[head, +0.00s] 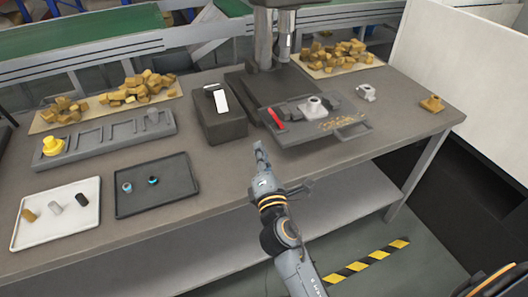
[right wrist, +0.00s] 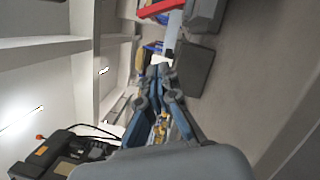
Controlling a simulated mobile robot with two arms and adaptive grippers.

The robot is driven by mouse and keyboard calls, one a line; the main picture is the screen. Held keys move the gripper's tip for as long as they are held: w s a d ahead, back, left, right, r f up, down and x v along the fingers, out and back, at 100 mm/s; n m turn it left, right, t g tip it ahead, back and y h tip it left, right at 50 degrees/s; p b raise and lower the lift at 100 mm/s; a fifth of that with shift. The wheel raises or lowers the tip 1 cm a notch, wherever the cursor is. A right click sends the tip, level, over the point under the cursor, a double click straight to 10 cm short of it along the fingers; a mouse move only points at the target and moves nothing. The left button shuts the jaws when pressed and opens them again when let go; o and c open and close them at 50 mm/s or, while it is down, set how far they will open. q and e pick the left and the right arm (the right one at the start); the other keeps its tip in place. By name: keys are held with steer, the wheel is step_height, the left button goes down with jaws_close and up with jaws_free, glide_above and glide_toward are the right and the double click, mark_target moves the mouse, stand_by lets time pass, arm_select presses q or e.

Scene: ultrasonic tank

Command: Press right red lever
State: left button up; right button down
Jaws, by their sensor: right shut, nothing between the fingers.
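A red lever (head: 275,118) sticks out at the left side of the dark fixture plate (head: 296,137) under the press. My right gripper (head: 260,150) is shut and empty. It is in front of the table's front part, left of and nearer than the red lever, and apart from it. My left gripper is not in view.
A dark box with a white top (head: 221,101) stands left of the lever. A dark tray (head: 180,205) and a white tray (head: 90,217) with small parts lie at left. The press column (head: 263,40) rises behind the plate. A white wall (head: 450,70) stands at right.

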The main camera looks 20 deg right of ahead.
mark_target(276, 119)
steer(key=w+d+r+p, duration=0.1)
steer(key=w, duration=0.1)
steer(key=w+d+p, duration=0.1)
steer(key=w+d, duration=0.1)
steer(key=w+d+r+p, duration=0.1)
steer(key=w, duration=0.1)
steer(key=shift+w+d+r, duration=0.15)
steer(key=shift+d+r, duration=0.1)
steer(key=shift+r, duration=0.05)
steer(key=shift+r+m+p, duration=0.15)
steer(key=shift+m+p, duration=0.25)
steer(key=shift+p, duration=0.1)
